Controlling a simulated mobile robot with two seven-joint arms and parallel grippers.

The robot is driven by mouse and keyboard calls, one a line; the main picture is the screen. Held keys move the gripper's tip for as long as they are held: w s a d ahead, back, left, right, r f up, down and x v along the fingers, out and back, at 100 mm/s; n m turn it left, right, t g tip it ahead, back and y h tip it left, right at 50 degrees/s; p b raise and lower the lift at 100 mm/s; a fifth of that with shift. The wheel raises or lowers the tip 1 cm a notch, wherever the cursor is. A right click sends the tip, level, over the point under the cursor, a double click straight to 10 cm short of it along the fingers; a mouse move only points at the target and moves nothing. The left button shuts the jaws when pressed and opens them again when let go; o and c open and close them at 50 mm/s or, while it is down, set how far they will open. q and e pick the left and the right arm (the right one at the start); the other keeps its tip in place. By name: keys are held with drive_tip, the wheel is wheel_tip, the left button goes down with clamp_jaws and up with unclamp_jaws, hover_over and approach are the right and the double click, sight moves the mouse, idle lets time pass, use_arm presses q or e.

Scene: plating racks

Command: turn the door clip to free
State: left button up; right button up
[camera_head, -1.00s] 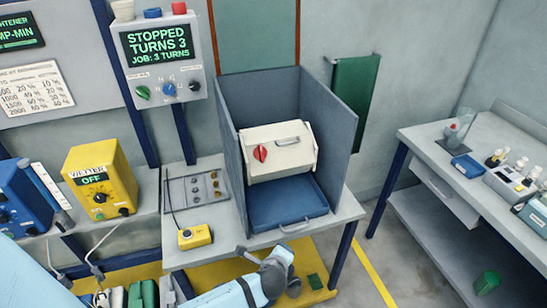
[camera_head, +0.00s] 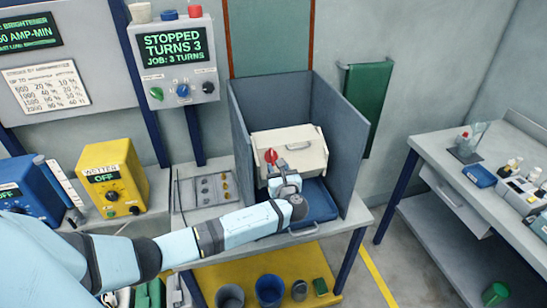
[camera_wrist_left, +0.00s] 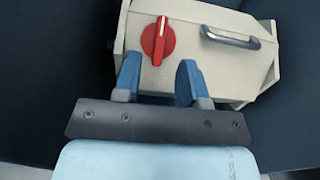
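The door clip (camera_head: 271,157) is a red knob on the front of a cream barrel-like box (camera_head: 303,150) in a grey open booth. In the left wrist view the clip (camera_wrist_left: 158,41) has a white line pointing up, leaning slightly right. A grey handle (camera_wrist_left: 230,38) sits to its right. My left gripper (camera_head: 282,176) is in front of the box, just below the clip. In the wrist view its two blue fingers (camera_wrist_left: 159,78) are spread apart with nothing between them, their tips near the clip's lower edge. My right gripper is not in view.
A blue tray (camera_head: 322,208) lies under the box, partly hidden by my left arm. Grey booth walls (camera_head: 347,135) stand on both sides and behind. A panel (camera_head: 172,47) reads STOPPED, TURNS 3. A yellow WETTER unit (camera_head: 112,178) stands left. Buckets (camera_head: 269,290) stand below the bench.

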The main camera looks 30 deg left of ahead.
sight(273, 157)
use_arm(q)
drive_tip(key=x, duration=0.5)
drive_tip(key=shift+w+a+p, duration=0.1)
drive_tip(key=shift+w+p, duration=0.05)
drive_tip(key=shift+p, duration=0.15)
clamp_jaws()
